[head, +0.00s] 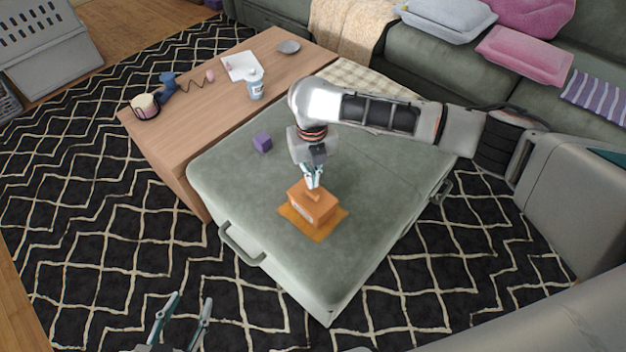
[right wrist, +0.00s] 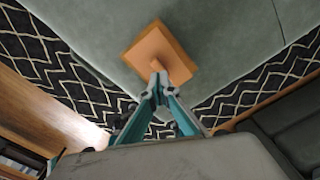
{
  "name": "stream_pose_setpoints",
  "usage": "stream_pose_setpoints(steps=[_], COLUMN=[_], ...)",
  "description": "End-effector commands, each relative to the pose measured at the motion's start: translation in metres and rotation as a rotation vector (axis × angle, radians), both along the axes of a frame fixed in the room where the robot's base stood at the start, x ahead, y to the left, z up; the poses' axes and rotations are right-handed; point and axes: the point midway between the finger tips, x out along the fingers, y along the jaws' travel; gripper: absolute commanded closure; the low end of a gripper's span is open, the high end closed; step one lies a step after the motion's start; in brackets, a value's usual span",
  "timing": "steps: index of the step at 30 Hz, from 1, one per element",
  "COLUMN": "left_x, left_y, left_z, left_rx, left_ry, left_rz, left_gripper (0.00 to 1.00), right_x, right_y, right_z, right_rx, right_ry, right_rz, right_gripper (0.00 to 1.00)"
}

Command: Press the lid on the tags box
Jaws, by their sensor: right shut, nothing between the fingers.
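The tags box (head: 313,210) is an orange-brown box with a pale label on its front. It stands on a flat orange mat (head: 328,233) on the green ottoman. Its lid (head: 307,190) with a small knob lies on top; I cannot tell whether it is fully seated. In the right wrist view the lid (right wrist: 150,50) shows as an orange square with a raised knob. My right gripper (head: 313,183) is shut and empty, pointing down with its fingertips at the knob, seemingly touching it. My left gripper (head: 188,310) is open and empty above the rug, at the bottom left.
A small purple cube (head: 262,142) sits on the ottoman (head: 225,180), behind and left of the box. A wooden table (head: 185,130) beside it holds a white bottle (head: 255,84), a cup (head: 145,106) and a grey dish (head: 289,47). The ottoman is otherwise clear.

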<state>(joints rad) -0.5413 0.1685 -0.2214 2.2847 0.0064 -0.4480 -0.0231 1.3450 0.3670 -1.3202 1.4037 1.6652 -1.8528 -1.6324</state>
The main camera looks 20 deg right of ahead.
Motion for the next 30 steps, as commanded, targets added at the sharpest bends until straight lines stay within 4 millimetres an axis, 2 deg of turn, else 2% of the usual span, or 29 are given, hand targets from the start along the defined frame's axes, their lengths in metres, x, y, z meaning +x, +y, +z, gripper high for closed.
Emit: stream_pose_setpoints(steps=[24,30], left_x=[0.018,0.020], left_y=[0.000,0.000], left_z=[0.043,0.047], left_rx=[0.000,0.000], left_ry=[-0.069,-0.076], left_rz=[0.000,0.000], left_gripper=[0.60,0.60], right_x=[0.001,0.000], right_y=[0.000,0.000], right_z=[0.035,0.037], right_rx=[-0.001,-0.001], right_ry=[-0.003,0.000], right_rz=[-0.001,-0.001], right_gripper=[1.00,1.00])
